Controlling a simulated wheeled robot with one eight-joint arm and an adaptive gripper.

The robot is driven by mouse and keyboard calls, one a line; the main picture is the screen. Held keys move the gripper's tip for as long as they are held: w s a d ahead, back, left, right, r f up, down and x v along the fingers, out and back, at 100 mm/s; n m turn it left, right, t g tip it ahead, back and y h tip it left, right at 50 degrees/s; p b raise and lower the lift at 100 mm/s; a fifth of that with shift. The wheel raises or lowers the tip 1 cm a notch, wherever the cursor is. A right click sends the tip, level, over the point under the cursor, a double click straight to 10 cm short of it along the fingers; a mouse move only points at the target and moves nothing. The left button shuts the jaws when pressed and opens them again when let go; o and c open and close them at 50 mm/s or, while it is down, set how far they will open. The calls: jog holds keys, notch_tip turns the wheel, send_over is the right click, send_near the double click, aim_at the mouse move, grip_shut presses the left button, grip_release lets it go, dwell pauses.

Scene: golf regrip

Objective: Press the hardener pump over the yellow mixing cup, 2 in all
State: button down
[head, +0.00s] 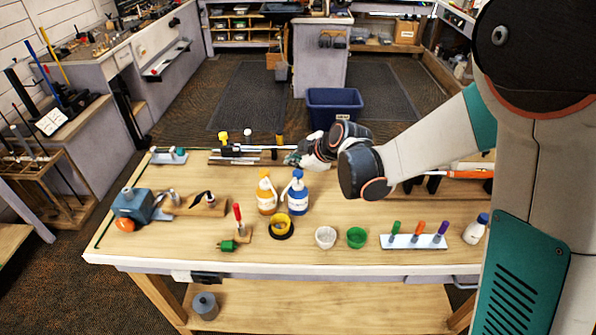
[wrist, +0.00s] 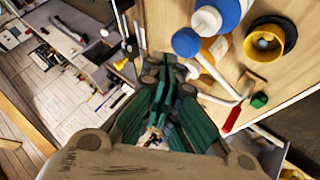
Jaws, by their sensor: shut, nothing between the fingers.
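Two pump bottles stand side by side at the middle of the bench: an amber one with an orange top (head: 267,197) and a blue one with a white label (head: 298,199). I cannot read which holds hardener. The yellow mixing cup (head: 281,225) sits on a black round base just in front of them; in the wrist view the cup (wrist: 264,38) has a small pale patch inside. My gripper (head: 294,159) is shut and empty, behind the pump bottles and apart from them. Its green fingers (wrist: 166,72) show in the wrist view, left of the bottles.
A white cup (head: 325,237) and green cup (head: 357,237) stand right of the yellow cup. A rack with coloured handles (head: 414,241) and a white bottle (head: 476,229) are farther right. A red-handled tool (head: 238,219) and blue vise (head: 134,205) are left.

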jog(key=shift+r+p, duration=1.6)
jog(key=shift+r, duration=0.95)
jog(key=s+d+r+m+h+b, duration=0.25)
jog(key=s+d+m+b, duration=0.6)
jog(key=s+d, duration=0.5)
jog(key=s+d+f+m+h+b, duration=0.1)
jog(key=s+d+f+m+b, duration=0.1)
jog(key=s, duration=0.6)
jog(key=s+d+f+m+h+b, duration=0.2)
jog(key=s+d+f+m+b, duration=0.1)
jog(key=s, duration=0.5)
notch_tip(320, 180, down, 2)
jog(key=d+m, duration=0.1)
jog(key=m, duration=0.2)
jog(key=shift+s+d+f+b, duration=0.15)
jog(key=shift+s+d+b, duration=0.15)
jog(key=shift+s+b, duration=0.1)
jog(key=shift+m+h, duration=0.25)
